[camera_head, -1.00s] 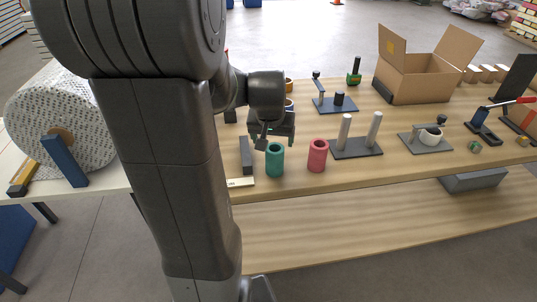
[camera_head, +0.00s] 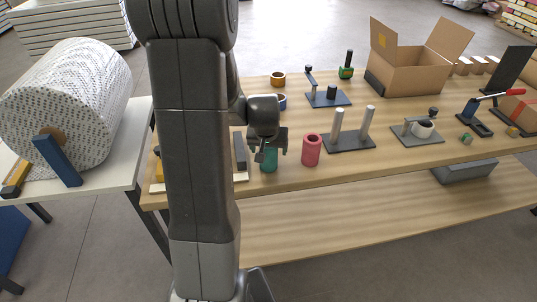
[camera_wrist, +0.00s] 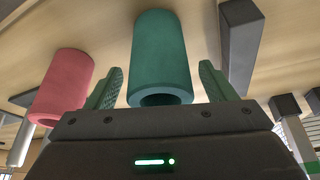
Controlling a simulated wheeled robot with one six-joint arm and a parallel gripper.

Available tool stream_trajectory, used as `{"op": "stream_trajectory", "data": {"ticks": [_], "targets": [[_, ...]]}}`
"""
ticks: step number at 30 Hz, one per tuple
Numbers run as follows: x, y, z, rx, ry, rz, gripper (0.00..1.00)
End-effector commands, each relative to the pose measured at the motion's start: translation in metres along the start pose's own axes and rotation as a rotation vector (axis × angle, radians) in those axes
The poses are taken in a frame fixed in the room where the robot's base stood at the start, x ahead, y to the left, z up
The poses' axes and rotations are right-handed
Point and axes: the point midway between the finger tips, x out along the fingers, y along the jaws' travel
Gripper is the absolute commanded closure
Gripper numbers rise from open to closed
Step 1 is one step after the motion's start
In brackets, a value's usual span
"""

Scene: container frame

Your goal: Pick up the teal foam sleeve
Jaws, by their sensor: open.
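The teal foam sleeve (camera_head: 269,160) stands upright on the wooden table near its front edge. My gripper (camera_head: 268,150) is over it, hiding its upper part in the head view. In the wrist view the teal sleeve (camera_wrist: 160,60) lies between the two open green-padded fingers of my gripper (camera_wrist: 161,85), with a gap visible on each side. Its hollow end faces the gripper body.
A red foam sleeve (camera_head: 311,150) stands just right of the teal one and shows in the wrist view (camera_wrist: 66,85). A base with two grey posts (camera_head: 349,143) is further right. A dark block (camera_head: 239,152) lies close on the left. An open cardboard box (camera_head: 412,72) stands behind.

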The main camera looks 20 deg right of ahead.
Motion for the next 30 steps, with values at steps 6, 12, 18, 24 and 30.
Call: {"op": "stream_trajectory", "data": {"ticks": [6,12,18,24,30], "targets": [[0.003,0.000,0.000,0.000,0.001,0.000,0.23],[0.002,0.000,0.000,0.000,0.001,0.000,0.48],[0.002,0.000,0.000,0.000,0.001,0.000,0.70],[0.001,0.000,-0.001,0.000,0.002,0.000,0.70],[-0.021,0.000,-0.011,0.001,0.007,-0.001,0.70]]}}
